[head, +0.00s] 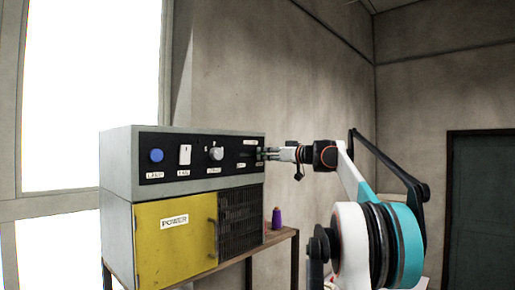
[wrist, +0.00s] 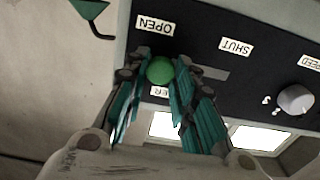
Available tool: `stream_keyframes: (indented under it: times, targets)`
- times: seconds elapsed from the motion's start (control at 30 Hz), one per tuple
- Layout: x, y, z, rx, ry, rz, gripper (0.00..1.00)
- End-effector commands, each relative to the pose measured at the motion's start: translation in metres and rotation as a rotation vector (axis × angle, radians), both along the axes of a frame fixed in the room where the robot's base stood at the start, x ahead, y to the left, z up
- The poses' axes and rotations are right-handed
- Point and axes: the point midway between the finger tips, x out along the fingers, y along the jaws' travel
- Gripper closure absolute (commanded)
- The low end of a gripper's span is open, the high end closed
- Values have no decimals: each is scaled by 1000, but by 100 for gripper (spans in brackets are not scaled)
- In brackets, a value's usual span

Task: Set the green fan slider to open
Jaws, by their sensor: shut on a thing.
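The green slider knob (wrist: 160,70) is a round ball on the black control panel (wrist: 237,68) in the wrist view. It sits below the OPEN label (wrist: 154,26), at that end of its track. The SHUT label (wrist: 236,46) is farther right, with a stretch of the track (wrist: 212,73) bare on that side. My gripper (wrist: 162,78) has its teal fingers on both sides of the knob, shut on it. In the head view my gripper (head: 263,154) reaches the right end of the panel and hides the knob.
The grey machine (head: 118,162) carries a blue button (head: 156,155), a white switch (head: 185,154) and a round dial (head: 216,153). Below are a yellow POWER door (head: 165,240) and a dark grille (head: 240,220). A purple spool (head: 276,219) stands right of it.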

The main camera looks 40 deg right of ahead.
Motion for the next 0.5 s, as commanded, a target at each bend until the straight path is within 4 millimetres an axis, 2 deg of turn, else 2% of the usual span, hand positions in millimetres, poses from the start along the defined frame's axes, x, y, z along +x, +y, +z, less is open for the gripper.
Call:
stream_keyframes:
  times: [0.1,0.2,0.5]
  targets:
    - [2,-14,4,1,-2,1,100]
    - [2,-20,2,1,-2,1,100]
    - [2,-22,1,2,-4,-2,100]
